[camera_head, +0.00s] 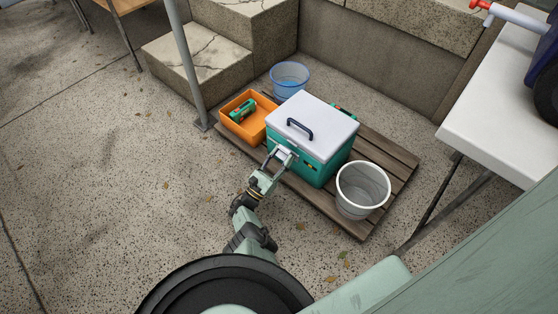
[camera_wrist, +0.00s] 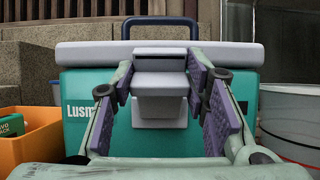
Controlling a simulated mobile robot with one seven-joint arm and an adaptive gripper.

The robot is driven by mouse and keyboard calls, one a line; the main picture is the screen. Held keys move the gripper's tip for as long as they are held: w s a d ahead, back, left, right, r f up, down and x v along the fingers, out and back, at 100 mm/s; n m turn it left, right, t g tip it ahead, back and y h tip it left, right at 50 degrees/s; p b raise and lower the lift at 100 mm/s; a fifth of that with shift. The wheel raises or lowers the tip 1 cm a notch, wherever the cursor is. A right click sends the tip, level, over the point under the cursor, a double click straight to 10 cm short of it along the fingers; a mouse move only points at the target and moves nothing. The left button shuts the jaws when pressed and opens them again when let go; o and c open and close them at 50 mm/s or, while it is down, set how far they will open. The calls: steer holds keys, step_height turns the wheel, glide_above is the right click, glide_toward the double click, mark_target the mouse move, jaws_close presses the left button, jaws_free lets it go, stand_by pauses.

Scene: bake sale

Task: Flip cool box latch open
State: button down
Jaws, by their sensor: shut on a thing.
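The cool box (camera_head: 322,148) is teal with a pale lid (camera_head: 312,122) and stands upright on a wooden pallet. The lid lies flat on the box. Its grey latch (camera_wrist: 160,84) is at the middle of the front, just under the lid edge, in the wrist view. My gripper (camera_head: 281,155) reaches the front face. In the wrist view, my gripper (camera_wrist: 160,76) has its purple-padded fingers on the left and right sides of the latch, shut on it. I cannot tell exactly how far the latch is lifted.
An orange crate (camera_head: 232,126) holding a green item stands left of the box. A white bucket (camera_head: 358,205) stands at its right, and a blue-rimmed bucket (camera_head: 289,88) behind. A dark handle (camera_head: 300,129) tops the lid. A metal pole (camera_head: 187,60) rises at left; the floor in front is clear.

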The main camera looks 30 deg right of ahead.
stand_by(0.4)
steer(key=c, duration=0.9)
jaws_free()
